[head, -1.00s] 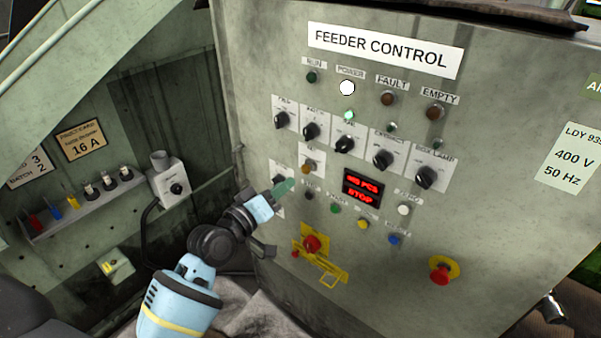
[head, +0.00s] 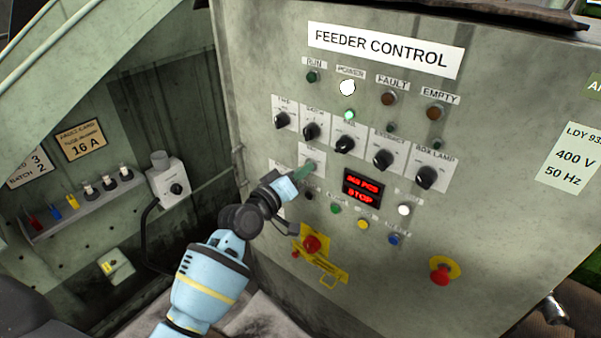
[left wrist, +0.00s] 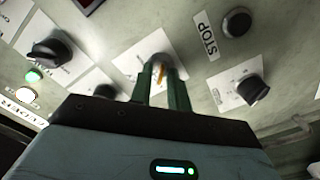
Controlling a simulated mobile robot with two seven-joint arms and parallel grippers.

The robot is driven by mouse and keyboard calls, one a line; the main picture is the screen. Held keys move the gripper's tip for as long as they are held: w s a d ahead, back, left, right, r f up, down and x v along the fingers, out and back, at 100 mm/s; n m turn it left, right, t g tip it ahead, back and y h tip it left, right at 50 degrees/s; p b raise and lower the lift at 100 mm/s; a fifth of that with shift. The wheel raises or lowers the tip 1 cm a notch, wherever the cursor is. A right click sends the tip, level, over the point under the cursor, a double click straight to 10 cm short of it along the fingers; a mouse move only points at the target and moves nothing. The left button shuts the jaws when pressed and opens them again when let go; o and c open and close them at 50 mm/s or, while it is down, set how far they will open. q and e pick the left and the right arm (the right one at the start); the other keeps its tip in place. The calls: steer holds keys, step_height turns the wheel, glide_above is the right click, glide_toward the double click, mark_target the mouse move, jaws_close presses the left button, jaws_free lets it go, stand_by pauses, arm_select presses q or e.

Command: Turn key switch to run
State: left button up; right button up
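The feeder control panel (head: 470,190) fills the middle and right of the head view. The key switch sits on a white plate (head: 316,156) below the top row of black knobs, and my left gripper (head: 305,172) largely covers it there. In the left wrist view the orange-gold key (left wrist: 161,73) stands out between the two green fingers of my left gripper (left wrist: 162,76). The fingers are apart, one on each side of the key, with a gap visible. I cannot tell whether either finger touches it. My right gripper is not in view.
Black knobs (head: 345,144) lie close above. Coloured push buttons (head: 363,224) are below, with a red emergency stop (head: 440,277) lower right and a red switch on yellow (head: 312,244) under the gripper.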

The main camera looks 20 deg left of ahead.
arm_select(q)
jaws_close()
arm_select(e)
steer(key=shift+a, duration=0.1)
arm_select(q)
steer(key=shift+m, duration=0.3)
steer(key=shift+m+p, duration=1.45)
steer(key=shift+m, duration=7.15)
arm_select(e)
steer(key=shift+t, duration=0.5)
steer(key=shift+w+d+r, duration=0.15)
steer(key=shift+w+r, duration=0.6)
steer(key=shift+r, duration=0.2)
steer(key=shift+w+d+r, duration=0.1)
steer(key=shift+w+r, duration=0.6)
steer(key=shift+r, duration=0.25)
arm_select(q)
steer(key=shift+o, duration=1.2)
jaws_free()
